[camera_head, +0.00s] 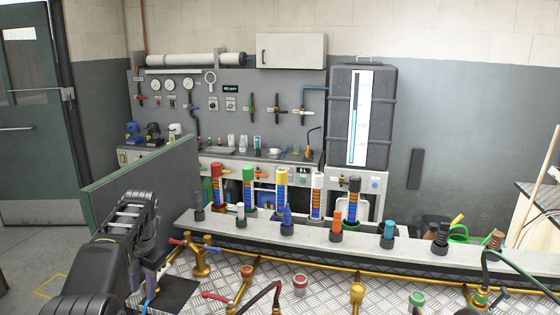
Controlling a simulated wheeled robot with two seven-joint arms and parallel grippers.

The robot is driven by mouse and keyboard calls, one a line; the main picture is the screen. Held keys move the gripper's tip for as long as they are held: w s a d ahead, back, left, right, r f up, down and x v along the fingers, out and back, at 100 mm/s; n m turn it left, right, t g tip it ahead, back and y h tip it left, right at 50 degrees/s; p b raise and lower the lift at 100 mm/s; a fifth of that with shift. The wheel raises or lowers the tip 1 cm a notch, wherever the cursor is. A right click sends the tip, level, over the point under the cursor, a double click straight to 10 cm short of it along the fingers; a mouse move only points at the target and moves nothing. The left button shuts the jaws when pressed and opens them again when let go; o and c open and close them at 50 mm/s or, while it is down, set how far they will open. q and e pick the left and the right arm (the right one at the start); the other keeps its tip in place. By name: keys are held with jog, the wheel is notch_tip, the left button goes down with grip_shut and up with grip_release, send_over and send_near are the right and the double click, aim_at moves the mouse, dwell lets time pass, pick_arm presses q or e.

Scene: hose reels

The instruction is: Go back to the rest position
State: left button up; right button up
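My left arm comes in at the lower left, over the left end of the metal work surface (330,270). My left gripper (150,280) hangs down at the arm's end, beside a dark square patch on the surface. A thin blue and purplish piece shows at the gripper. Its fingertips are small and partly hidden, so I cannot tell whether it is open, shut or holding anything. My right gripper is not in view.
A grey ledge (262,231) with several coloured hose nozzles runs behind the surface. Brass pipes with a red-handled valve (222,298) and black hoses lie in front. A green-edged grey panel (150,180) stands at the left behind my arm. Open floor lies at far left.

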pick_arm(q)
jog(key=s+d+f+m+h, duration=0.15)
jog(key=f+m, duration=0.25)
jog(key=f, duration=0.5)
jog(key=d+f+m, duration=0.3)
jog(key=f+m, duration=0.1)
jog(key=f, duration=0.5)
jog(key=s+d+f+m+h, duration=0.1)
jog(key=s+d+f+m, duration=0.3)
jog(key=s+f, duration=0.15)
jog(key=s+d+f+m+h, duration=0.1)
jog(key=s+d+f+m, duration=0.3)
jog(key=f, duration=0.3)
jog(key=s+d+f+m+h, duration=0.1)
jog(key=s+d+m, duration=0.4)
jog(key=s, duration=0.3)
jog(key=s+d+f+m, duration=0.2)
jog(key=s+d+m, duration=0.2)
jog(key=s, duration=0.5)
jog(key=s+d+f+m+h, duration=0.1)
jog(key=s+d+f+m, duration=0.1)
jog(key=s+d+m, duration=0.3)
jog(key=s, duration=0.3)
jog(key=shift+s+d+f+m+h, duration=0.25)
jog(key=shift+s+d+m+h, duration=0.05)
jog(key=shift+s+h, duration=0.05)
